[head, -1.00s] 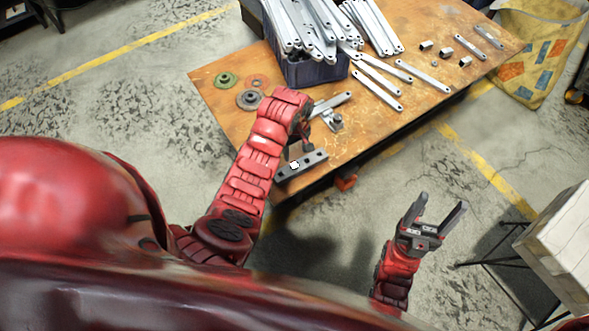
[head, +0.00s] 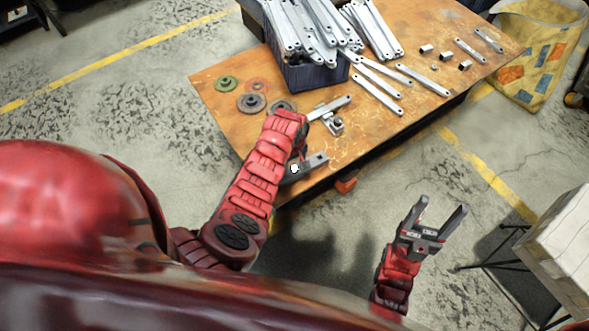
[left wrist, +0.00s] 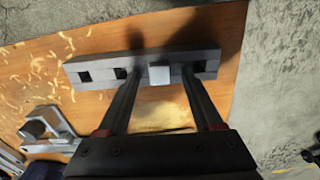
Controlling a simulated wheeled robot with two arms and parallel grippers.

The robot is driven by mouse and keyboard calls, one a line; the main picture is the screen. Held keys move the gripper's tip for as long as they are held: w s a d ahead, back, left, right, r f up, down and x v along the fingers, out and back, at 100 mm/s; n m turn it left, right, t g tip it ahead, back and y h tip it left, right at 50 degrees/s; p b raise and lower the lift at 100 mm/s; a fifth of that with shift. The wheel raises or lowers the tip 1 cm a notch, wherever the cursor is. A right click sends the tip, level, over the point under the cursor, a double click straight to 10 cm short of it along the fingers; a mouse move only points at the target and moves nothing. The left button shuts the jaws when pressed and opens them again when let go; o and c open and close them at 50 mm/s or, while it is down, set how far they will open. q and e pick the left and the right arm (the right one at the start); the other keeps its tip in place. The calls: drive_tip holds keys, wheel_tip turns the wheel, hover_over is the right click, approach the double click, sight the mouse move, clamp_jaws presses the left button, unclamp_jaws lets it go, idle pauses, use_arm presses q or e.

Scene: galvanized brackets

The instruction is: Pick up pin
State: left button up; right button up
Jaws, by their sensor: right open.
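The pin (head: 294,168) is a small pale, square-topped piece at a grey bar with square holes (head: 318,161) near the table's front edge. In the left wrist view the pin (left wrist: 159,75) shows at the bar (left wrist: 100,68), between two open holes on the left and one on the right. My left gripper (left wrist: 159,73) is open, with one finger on each side of the pin and a gap to both. Its fingertips overlap the bar in the picture; their height above it is unclear. In the head view my arm hides part of the bar. My right gripper (head: 445,215) is open and empty, off the table.
A metal fixture (head: 333,124) and a flat bar (head: 328,107) lie just behind the holed bar. Several round discs (head: 251,103) lie to the left. A dark blue crate (head: 315,75) full of metal strips stands behind. The table (head: 390,125) is clear at the front right.

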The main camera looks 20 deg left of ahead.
use_arm(q)
clamp_jaws()
drive_tip(key=shift+r, duration=0.1)
idle(0.3)
